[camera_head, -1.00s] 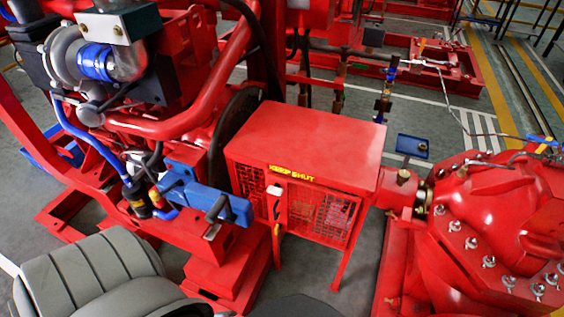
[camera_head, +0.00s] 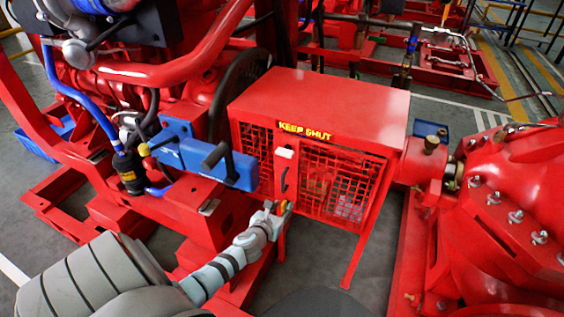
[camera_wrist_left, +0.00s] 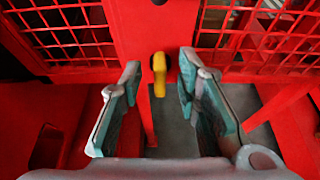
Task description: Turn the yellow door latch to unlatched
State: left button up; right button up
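The yellow door latch (camera_wrist_left: 159,74) hangs from the red door frame of the guard box, its handle pointing down, in the left wrist view. In the head view the latch shows as a small yellow piece (camera_head: 286,208) beside my left gripper (camera_head: 278,209), partly hidden by it. My left gripper also fills the lower part of the left wrist view (camera_wrist_left: 158,85); its two fingers are apart, one on each side of the latch, with gaps on both sides. The red mesh door (camera_head: 340,185) carries a black handle above the latch and appears closed. My right gripper is not in view.
The red guard box (camera_head: 320,105) bears a yellow "KEEP SHUT" label. A blue lever unit (camera_head: 215,160) juts out just left of the door. The red pump casing (camera_head: 505,215) stands at the right. Grey floor is open below the box.

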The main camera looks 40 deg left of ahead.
pick_arm(q)
jog(key=shift+w+a+f, duration=0.1)
jog(key=shift+w+a, duration=0.05)
jog(key=shift+w, duration=0.2)
grip_shut()
